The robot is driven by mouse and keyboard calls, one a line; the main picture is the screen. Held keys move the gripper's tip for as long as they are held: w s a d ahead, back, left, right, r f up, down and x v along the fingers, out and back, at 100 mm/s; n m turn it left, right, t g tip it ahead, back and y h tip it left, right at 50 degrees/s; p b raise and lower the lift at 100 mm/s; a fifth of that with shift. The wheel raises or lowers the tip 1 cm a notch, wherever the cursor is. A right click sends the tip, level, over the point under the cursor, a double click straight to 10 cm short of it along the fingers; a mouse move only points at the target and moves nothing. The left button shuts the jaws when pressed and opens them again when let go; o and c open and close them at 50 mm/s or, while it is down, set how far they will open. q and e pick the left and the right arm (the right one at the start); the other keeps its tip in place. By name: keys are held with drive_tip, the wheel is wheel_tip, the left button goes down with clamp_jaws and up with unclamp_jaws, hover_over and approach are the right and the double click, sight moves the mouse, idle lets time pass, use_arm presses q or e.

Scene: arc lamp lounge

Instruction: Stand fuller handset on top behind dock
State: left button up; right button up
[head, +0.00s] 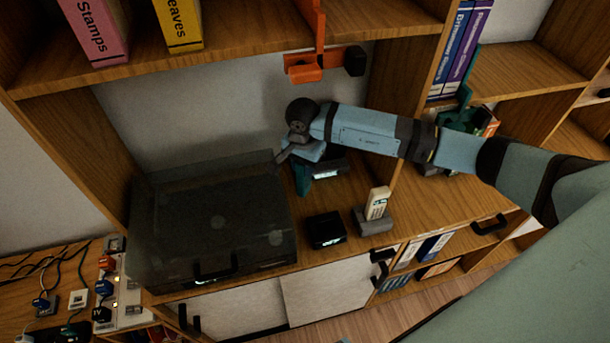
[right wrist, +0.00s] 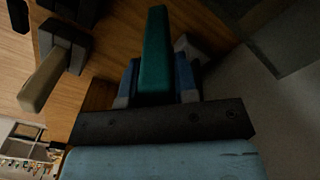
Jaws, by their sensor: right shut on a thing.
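My right gripper (head: 297,157) is shut on a teal handset (head: 302,180), which hangs below the fingers over the wooden shelf top. In the right wrist view the teal handset (right wrist: 155,60) sits between the two blue fingers (right wrist: 157,88). A cream handset (head: 377,202) stands tilted in a grey dock (head: 374,224) at the front right; the cream handset (right wrist: 42,82) and its dock (right wrist: 68,45) also show in the right wrist view. A black box with a lit display (head: 325,230) stands left of that dock. Another lit dark box (head: 328,170) is partly hidden behind my gripper. My left gripper is out of view.
A large dark see-through cover (head: 215,220) fills the left of the shelf top. An orange bracket (head: 315,66) hangs above at the back. Books (head: 92,30) stand on the upper shelf. Bare wood (head: 425,200) lies right of the dock.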

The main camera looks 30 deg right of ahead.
wheel_tip(320, 180, down, 4)
drive_tip(key=shift+r+p, duration=0.15)
drive_tip(key=shift+p, duration=0.2)
drive_tip(key=shift+f, duration=0.3)
drive_tip(key=o, duration=1)
drive_tip(key=shift+r, duration=0.4)
wheel_tip(320, 180, up, 12)
drive_tip(key=shift+f+b, duration=0.2)
drive_tip(key=shift+b, duration=1)
